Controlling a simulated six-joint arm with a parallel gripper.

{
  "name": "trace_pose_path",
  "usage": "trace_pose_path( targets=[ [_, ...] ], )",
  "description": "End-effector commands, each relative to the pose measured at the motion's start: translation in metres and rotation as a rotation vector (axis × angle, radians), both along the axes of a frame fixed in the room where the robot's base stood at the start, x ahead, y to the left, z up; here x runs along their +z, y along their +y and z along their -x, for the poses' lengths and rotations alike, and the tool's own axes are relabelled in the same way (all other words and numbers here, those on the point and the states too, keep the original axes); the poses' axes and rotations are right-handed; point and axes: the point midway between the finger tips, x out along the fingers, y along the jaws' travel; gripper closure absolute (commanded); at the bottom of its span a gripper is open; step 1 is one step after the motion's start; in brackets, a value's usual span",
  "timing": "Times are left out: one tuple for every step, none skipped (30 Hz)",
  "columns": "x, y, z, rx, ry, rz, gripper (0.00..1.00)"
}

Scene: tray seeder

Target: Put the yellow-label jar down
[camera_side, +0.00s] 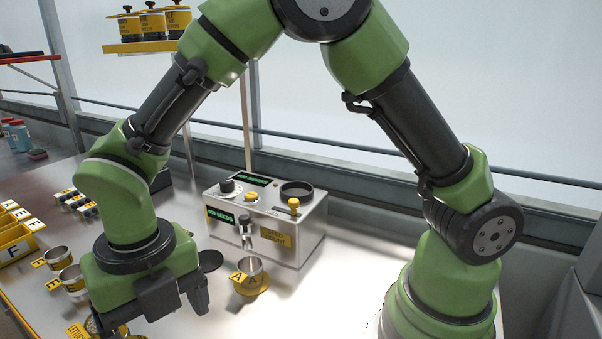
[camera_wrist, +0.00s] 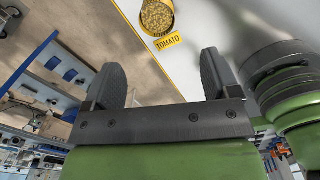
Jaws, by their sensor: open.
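My gripper (camera_wrist: 160,72) is open, with its two dark fingers apart and nothing between them in the wrist view. A round jar (camera_wrist: 157,16) of tan seeds, with a yellow rim and a yellow label reading TOMATO (camera_wrist: 167,42), stands on the pale bench beyond the fingertips, apart from them. In the side view my gripper (camera_side: 160,312) is low over the bench at the lower left. A seed-filled jar with a yellow tag (camera_side: 77,331) is beside it, partly hidden by the gripper and cut by the frame; I cannot tell if it is the tomato one.
A seeder machine (camera_side: 267,222) stands mid-bench, with a cup on a yellow base (camera_side: 250,285) before it. Metal cups (camera_side: 72,278) and yellow bins (camera_side: 17,233) are at left. Lidded yellow-label jars (camera_side: 152,22) stand on a shelf. Bench right of the cup is clear.

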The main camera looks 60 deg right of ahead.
Motion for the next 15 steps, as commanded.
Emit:
trace_pose_path(
  targets=[
    [0.017,-0.010,-0.002,-0.132,-0.020,-0.027,0.18],
    [0.027,-0.017,-0.002,-0.234,-0.029,-0.045,0.18],
    [0.043,-0.028,-0.002,-0.386,-0.043,-0.075,0.18],
    [0.054,-0.037,0.000,-0.512,-0.051,-0.101,0.18],
    [0.066,-0.046,0.002,-0.646,-0.058,-0.129,0.18],
    [0.081,-0.059,0.007,-0.831,-0.065,-0.172,0.18],
    [0.092,-0.069,0.011,-0.968,-0.068,-0.204,0.18],
    [0.101,-0.078,0.015,-1.104,-0.067,-0.239,0.18],
    [0.113,-0.090,0.023,-1.285,-0.064,-0.287,0.18],
    [0.121,-0.099,0.029,-1.418,-0.060,-0.325,0.18],
    [0.128,-0.107,0.036,-1.553,-0.052,-0.366,0.18],
    [0.137,-0.117,0.045,-1.727,-0.038,-0.424,0.18],
    [0.142,-0.125,0.053,-1.858,-0.025,-0.468,0.18],
    [0.147,-0.131,0.060,-1.986,-0.007,-0.516,0.18],
    [0.152,-0.139,0.071,-2.147,0.019,-0.578,0.18]
  ],
)
